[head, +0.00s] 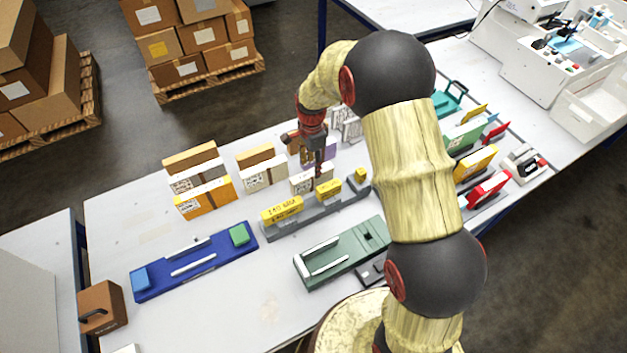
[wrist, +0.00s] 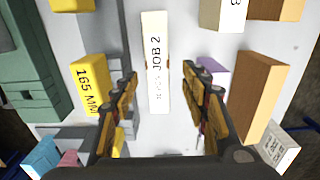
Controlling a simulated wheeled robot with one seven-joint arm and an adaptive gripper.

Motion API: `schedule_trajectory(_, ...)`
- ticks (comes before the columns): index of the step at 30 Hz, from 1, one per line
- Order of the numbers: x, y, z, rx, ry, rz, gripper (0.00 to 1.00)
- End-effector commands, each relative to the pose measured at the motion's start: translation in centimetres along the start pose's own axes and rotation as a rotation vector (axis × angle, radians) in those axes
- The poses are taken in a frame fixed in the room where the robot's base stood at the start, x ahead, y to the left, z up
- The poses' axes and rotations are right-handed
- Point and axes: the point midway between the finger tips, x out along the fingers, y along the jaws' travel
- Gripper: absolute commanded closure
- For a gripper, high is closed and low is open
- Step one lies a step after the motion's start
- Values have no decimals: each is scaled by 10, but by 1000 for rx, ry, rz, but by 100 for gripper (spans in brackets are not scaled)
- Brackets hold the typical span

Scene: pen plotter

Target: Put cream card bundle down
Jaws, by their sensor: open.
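The cream card bundle (wrist: 155,62), marked "JOB 2", stands on edge on the pale table. It shows in the head view (head: 301,184) just below my gripper (head: 318,170). In the wrist view my gripper (wrist: 161,75) is open, with one finger on each side of the bundle. A gap shows between each finger and the bundle. The bundle's lower part is hidden from above.
A grey rack with yellow blocks (head: 281,210) lies close on the near side. Other card bundles (head: 262,172) stand to the left and behind. A blue fixture (head: 193,263) and a green fixture (head: 341,251) lie nearer.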

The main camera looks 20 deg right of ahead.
Motion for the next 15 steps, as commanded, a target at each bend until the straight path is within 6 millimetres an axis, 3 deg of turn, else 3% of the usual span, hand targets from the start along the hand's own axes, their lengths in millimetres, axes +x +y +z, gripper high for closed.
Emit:
schedule_trajectory(10, 45, 4, 2, -1, 0, 1, 55)
schedule_trajectory(15, 49, 3, 2, -1, 0, -1, 55)
